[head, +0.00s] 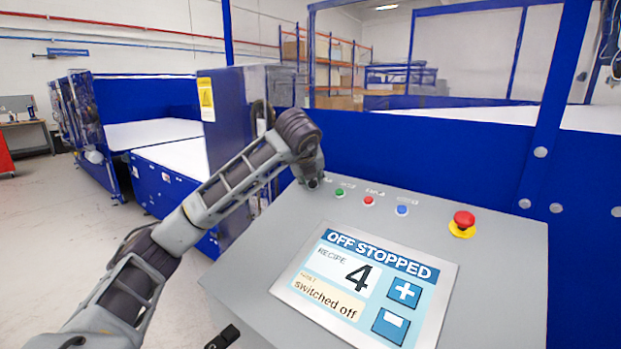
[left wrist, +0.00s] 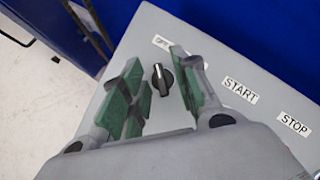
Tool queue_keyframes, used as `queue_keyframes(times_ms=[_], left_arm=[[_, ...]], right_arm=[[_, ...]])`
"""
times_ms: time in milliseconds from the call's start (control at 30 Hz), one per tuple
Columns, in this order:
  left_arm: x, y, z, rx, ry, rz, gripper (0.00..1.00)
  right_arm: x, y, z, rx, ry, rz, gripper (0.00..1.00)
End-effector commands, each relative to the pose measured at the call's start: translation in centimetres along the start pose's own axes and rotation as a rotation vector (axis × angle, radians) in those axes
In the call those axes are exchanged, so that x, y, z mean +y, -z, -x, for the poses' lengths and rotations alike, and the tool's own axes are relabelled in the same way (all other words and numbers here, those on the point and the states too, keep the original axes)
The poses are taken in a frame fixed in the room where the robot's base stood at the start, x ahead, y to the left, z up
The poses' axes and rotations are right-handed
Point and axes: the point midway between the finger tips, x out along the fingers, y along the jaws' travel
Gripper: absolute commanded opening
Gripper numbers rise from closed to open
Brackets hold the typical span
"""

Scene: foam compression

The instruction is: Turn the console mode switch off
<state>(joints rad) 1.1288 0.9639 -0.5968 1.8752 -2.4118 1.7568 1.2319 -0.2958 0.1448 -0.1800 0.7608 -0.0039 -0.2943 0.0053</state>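The mode switch (left wrist: 162,79) is a black rotary knob with a pale ridge on the grey console (head: 470,285). In the left wrist view its ridge runs nearly upright, tilted slightly to the upper left. My left gripper (left wrist: 157,86) is open, with green-padded fingers on either side of the knob and visible gaps to it. In the head view the left gripper (head: 314,181) is at the console's upper left corner and hides the switch. The console screen (head: 365,290) reads "OFF STOPPED", recipe 4 and "switched off".
Right of the switch are a green button (head: 340,192), a red button (head: 368,200), a blue button (head: 402,210) and a red emergency stop (head: 463,222) on yellow. A blue machine wall (head: 440,160) stands close behind the console. Open floor lies at left.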

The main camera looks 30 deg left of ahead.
Motion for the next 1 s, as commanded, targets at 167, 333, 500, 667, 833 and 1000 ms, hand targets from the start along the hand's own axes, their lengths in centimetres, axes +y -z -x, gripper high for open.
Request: queue_keyframes(times_ms=[167,333,500,667,833,1000], left_arm=[[0.0,-0.1,1.5,-0.001,0.002,0.000,0.30],[-0.1,-0.1,3.8,-0.002,0.002,0.000,0.30],[-0.1,-0.1,6.3,-0.003,0.003,0.001,0.30],[-0.1,-0.1,8.7,-0.002,0.002,0.000,0.30],[-0.1,-0.1,10.5,-0.002,0.002,0.000,0.30],[0.0,0.0,11.4,0.000,0.000,0.000,0.30]], right_arm=[[-0.1,-0.1,0.0,-0.002,0.002,0.000,0.00],[-0.2,-0.2,0.0,-0.003,0.002,0.000,0.00],[-0.2,-0.2,0.0,-0.003,0.003,0.000,0.00],[-0.3,-0.2,0.0,-0.003,0.003,0.000,0.00],[-0.3,-0.2,0.0,-0.003,0.003,0.000,0.00],[-0.3,-0.2,0.0,-0.004,0.003,0.000,0.00]])
